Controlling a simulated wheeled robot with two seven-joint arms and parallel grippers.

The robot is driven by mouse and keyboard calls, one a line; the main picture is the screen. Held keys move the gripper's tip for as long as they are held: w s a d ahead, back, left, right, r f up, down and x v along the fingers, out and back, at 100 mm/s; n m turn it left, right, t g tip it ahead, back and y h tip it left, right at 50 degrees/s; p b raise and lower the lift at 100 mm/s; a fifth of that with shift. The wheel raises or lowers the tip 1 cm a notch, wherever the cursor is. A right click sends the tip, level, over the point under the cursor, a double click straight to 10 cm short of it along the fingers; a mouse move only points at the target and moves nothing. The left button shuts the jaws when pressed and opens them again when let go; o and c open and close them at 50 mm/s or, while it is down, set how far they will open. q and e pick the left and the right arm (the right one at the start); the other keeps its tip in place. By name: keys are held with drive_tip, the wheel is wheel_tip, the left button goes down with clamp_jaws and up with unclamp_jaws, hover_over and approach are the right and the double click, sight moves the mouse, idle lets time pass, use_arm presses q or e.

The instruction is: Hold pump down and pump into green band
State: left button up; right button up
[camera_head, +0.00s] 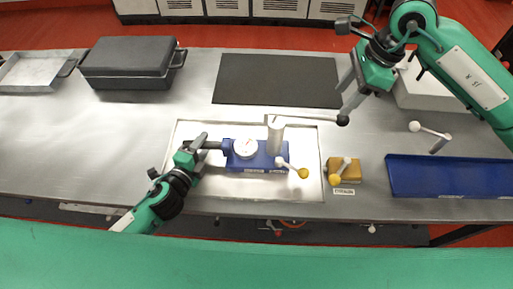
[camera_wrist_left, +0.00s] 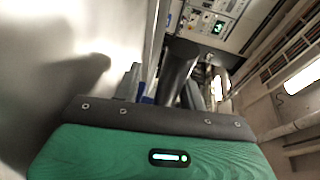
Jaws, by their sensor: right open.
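The pump is a blue block (camera_head: 262,160) in a shallow metal tray (camera_head: 210,193), with a grey upright cylinder (camera_head: 277,138). A round white gauge (camera_head: 245,148) sits on its left part; a red mark shows, but the green band cannot be made out. A long lever runs right from the cylinder top to a black knob (camera_head: 343,120). My left gripper (camera_head: 203,144) is at the pump's left end, around its dark handle (camera_head: 213,145). In the left wrist view the dark handle (camera_wrist_left: 178,70) stands between the fingers. My right gripper (camera_head: 341,103) is open just above the black knob.
A short lever with a yellow knob (camera_head: 303,173) is on the pump's front right. A yellow-brown block (camera_head: 349,176) with a lever stands right of the tray. A blue tray (camera_head: 450,178) lies further right. A black mat (camera_head: 277,81) and dark case (camera_head: 130,62) lie behind.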

use_arm(q)
drive_tip(key=shift+o, duration=0.4)
drive_tip(key=shift+w+a+r, duration=0.1)
use_arm(e)
drive_tip(key=shift+a, duration=0.1)
use_arm(q)
drive_tip(key=shift+r, duration=0.1)
drive_tip(key=shift+v, duration=6)
